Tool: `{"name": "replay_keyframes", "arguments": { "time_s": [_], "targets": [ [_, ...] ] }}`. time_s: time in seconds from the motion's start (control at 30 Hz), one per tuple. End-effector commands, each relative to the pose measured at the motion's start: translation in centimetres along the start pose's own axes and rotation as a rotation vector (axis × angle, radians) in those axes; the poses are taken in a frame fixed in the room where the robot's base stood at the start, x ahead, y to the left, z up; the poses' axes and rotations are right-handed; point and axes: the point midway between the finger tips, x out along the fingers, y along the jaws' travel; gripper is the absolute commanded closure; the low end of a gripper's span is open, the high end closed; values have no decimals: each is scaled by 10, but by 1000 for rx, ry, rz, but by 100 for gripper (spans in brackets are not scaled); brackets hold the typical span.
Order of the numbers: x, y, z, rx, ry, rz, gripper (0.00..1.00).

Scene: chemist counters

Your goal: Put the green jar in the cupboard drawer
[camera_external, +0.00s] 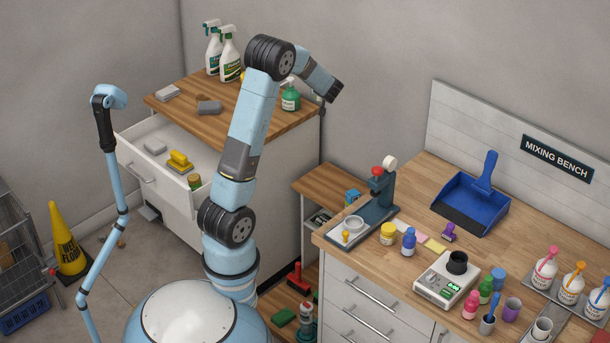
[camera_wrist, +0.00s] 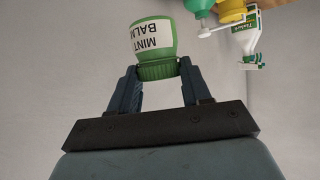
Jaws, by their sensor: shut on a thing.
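The green jar (camera_wrist: 153,40) with a white label reading MINT BALM shows in the wrist view, its ribbed green lid toward my gripper (camera_wrist: 158,70). My gripper's two dark fingers are shut on it at the lid. The grey wall fills most of the background there. In the external view my arm reaches up over the cupboard's right side; the fingers and jar are not clearly seen there. The cupboard drawer (camera_external: 140,172) is pulled open on the cupboard's left front.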

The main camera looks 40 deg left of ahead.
Motion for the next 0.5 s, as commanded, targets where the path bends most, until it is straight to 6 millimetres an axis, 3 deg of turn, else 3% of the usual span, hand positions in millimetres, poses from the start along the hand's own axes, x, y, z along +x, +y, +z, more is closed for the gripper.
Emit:
{"name": "replay_keyframes", "arguments": {
  "time_s": [0.03, 0.2, 0.5],
  "targets": [
    [15, -20, -2, -14, 0, -31, 82],
    [56, -81, -6, -59, 5, -118, 82],
    [111, -189, -6, -130, 10, -256, 82]
  ]
}}
